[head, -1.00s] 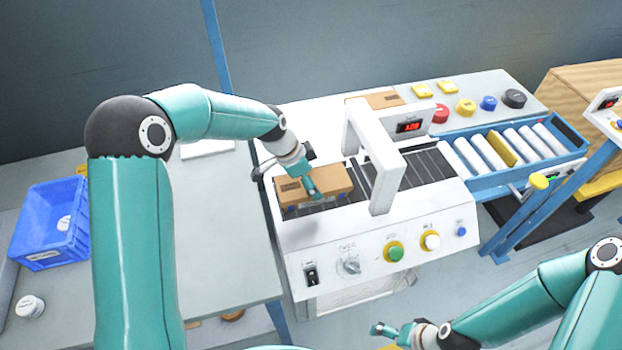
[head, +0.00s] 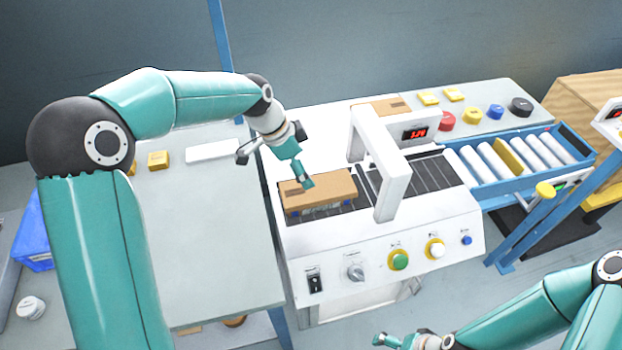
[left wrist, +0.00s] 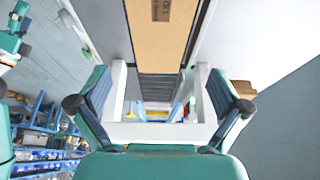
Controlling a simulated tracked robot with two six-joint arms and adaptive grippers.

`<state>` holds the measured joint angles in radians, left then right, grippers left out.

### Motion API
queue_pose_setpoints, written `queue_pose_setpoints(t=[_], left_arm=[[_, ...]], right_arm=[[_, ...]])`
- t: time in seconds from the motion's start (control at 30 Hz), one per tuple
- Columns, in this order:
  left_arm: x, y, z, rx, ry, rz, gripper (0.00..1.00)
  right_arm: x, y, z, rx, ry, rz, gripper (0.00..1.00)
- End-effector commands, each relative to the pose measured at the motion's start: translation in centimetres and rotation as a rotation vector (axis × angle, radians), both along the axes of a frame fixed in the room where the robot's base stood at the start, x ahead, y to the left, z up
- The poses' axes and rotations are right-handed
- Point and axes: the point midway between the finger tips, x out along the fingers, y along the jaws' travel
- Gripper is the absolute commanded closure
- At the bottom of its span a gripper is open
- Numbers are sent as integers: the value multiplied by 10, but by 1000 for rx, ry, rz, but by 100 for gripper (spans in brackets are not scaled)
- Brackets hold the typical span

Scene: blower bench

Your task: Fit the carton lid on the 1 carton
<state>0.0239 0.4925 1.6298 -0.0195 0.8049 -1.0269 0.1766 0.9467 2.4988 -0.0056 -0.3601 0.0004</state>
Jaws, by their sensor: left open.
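A flat brown carton lid (head: 335,188) with a dark printed label lies on the belt at the left of the white machine. It also fills the top middle of the left wrist view (left wrist: 163,40). Only a thin, pale band shows below its front edge, so I cannot tell how it sits on the carton. My left gripper (head: 305,182) is over the lid's left part in the head view. In the left wrist view its two fingers (left wrist: 160,95) stand wide apart with nothing between them. My right gripper (head: 396,341) is low at the bottom, away from the machine.
A white arch (head: 393,180) stands over the belt right of the lid. A second brown carton piece (head: 372,107) lies behind the arch. Knobs and buttons line the machine's front (head: 398,260). A roller tray (head: 495,162) is at right. The left table (head: 215,230) is mostly clear.

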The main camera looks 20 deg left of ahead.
Motion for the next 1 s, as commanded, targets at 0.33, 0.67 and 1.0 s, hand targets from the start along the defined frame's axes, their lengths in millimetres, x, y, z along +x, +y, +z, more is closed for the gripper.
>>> queue_pose_setpoints(t=[0.33,0.67,1.0], left_arm=[[-8,12,34,0,0,0,0],[-8,12,35,0,0,0,0],[-8,12,34,-1,1,0,0]], right_arm=[[0,0,-4,0,0,0,0],[0,0,-4,0,0,0,0],[0,0,-4,0,0,0,0]])
